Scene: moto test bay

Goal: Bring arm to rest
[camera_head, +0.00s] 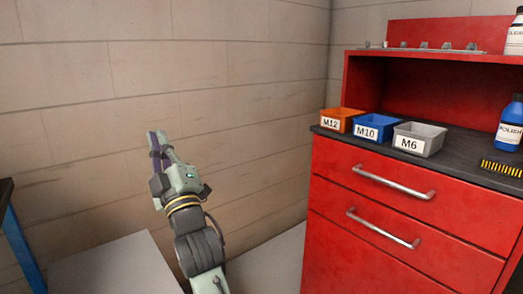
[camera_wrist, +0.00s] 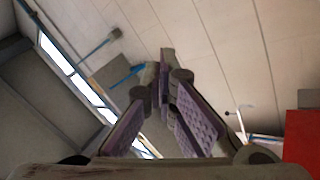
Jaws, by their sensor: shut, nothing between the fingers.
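My gripper (camera_head: 156,140) is raised in the left middle of the head view, in front of the tan block wall. Its fingers point up and it holds nothing. In the wrist view the two purple-padded fingers of my gripper (camera_wrist: 166,85) come together at their tips, shut and empty. My arm rises from the bottom of the head view. It is apart from the red cabinet on the right.
A red cabinet (camera_head: 375,223) with two silver-handled drawers stands at the right. On its dark top sit an orange M12 bin (camera_head: 341,121), a blue M10 bin (camera_head: 368,132), a grey M6 bin (camera_head: 419,140), a yellow-black brush (camera_head: 501,169) and a blue bottle (camera_head: 512,125).

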